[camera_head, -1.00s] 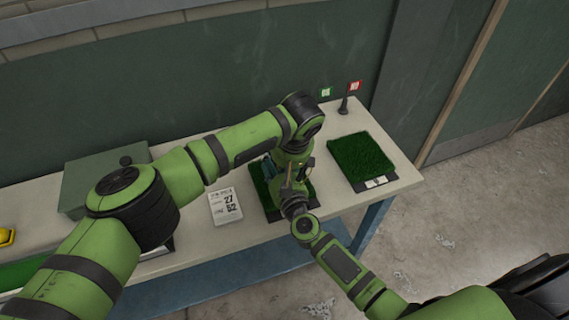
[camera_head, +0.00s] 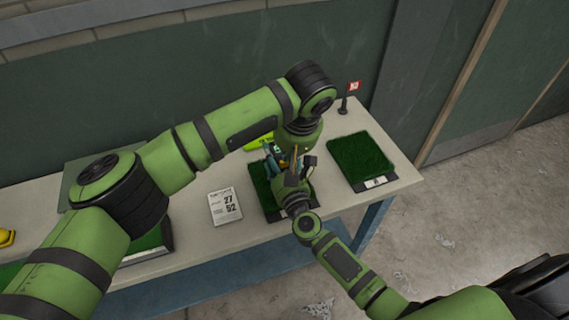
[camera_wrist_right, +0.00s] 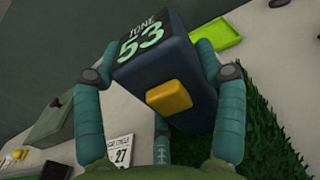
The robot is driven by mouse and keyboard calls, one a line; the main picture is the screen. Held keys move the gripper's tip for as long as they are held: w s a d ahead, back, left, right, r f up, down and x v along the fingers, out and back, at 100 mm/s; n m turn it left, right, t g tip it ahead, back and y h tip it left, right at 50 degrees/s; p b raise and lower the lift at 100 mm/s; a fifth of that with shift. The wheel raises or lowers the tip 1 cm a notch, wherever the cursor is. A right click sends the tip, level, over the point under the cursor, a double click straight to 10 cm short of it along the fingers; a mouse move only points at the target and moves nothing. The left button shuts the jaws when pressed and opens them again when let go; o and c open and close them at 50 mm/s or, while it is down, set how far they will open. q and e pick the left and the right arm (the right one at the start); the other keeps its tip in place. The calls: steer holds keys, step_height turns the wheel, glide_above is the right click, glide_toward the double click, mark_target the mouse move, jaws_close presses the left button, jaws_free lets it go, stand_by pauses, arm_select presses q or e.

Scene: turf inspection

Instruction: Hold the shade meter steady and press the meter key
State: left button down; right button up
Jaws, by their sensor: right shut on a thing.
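The shade meter (camera_wrist_right: 165,65) is a dark blue box with a display reading "TONE 53". Its yellow meter key (camera_wrist_right: 169,98) faces the right wrist camera, with nothing over it. My right gripper (camera_head: 281,162) is shut on the meter, its teal fingers on both sides, above a dark green turf sample (camera_head: 262,187). The meter looks tilted in the right wrist view; I cannot tell whether it touches the turf. In the head view the meter is mostly hidden by the hands. My left arm reaches over from the left; its wrist hides its fingers, and they do not show in the right wrist view.
A second turf square (camera_head: 360,157) lies at the table's right end, with a red flag (camera_head: 354,86) behind it. A lime-green tray (camera_wrist_right: 215,28) lies behind the meter. A printed card (camera_head: 225,207) lies left of the near turf. Bare table (camera_head: 205,235) shows around the card.

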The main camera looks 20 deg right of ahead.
steer(key=shift+s+a+f, duration=0.2)
steer(key=shift+f, duration=0.3)
steer(key=o, duration=1.4)
steer(key=shift+o, duration=0.2)
steer(key=shift+w+r, duration=0.1)
steer(key=shift+w, duration=0.05)
steer(key=shift+d+r, duration=0.1)
